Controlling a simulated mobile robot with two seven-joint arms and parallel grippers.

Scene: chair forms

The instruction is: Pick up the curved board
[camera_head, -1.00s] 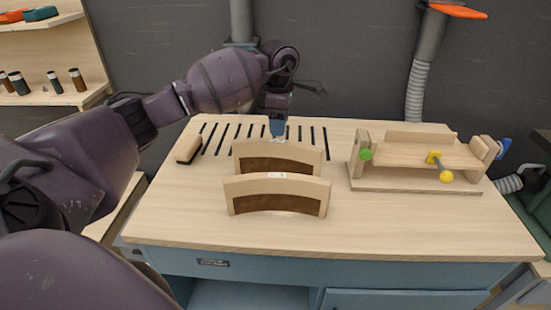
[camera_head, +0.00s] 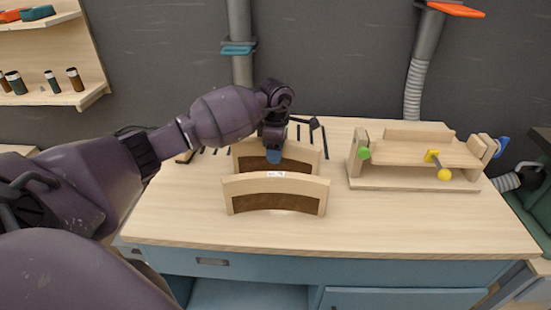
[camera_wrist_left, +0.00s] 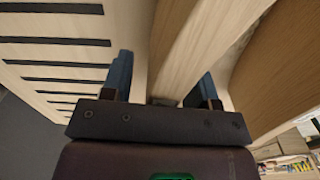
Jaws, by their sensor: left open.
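Two curved boards of pale wood with brown insets stand on edge on the workbench, one behind the other. The front curved board (camera_head: 240,186) bears a small white label on its top edge. The rear curved board (camera_head: 304,154) is partly hidden by the front one and by my gripper. My left gripper (camera_head: 274,156) is open, pointing down at the middle of the rear board's top edge. In the left wrist view, the gripper's blue fingers (camera_wrist_left: 163,82) lie on either side of a pale wooden edge, with a visible gap at each side. My right gripper is out of view.
A wooden jig (camera_head: 410,180) with green and yellow knobs stands on the right of the workbench (camera_head: 400,225). Dark slots (camera_wrist_left: 55,41) run along the bench's back left. The bench front is clear. A shelf (camera_head: 60,103) with small bottles is at the far left.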

